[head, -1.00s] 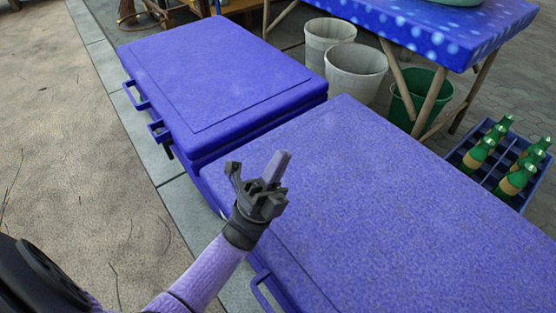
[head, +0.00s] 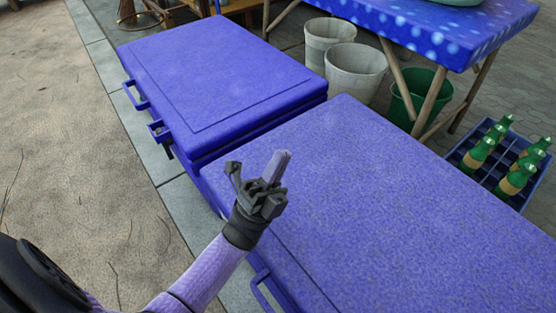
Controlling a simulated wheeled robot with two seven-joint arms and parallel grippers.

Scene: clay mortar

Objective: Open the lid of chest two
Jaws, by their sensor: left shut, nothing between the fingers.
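Two blue chests stand side by side, both with lids down. The far chest (head: 215,75) is at upper left, with handles on its left side. The near chest (head: 400,210) fills the lower right, with a handle (head: 262,290) at its lower left edge. I cannot tell from any marking which one is chest two. My left gripper (head: 275,180) is shut and empty, over the near chest's left edge close to the gap between the chests. Whether it touches the lid I cannot tell. My right gripper is not in view.
A blue table (head: 440,25) stands at the back right, with two pale buckets (head: 355,72) and a green bucket (head: 405,100) near its legs. A blue crate (head: 467,150) of green bottles (head: 480,153) stands at right. Open ground lies at left.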

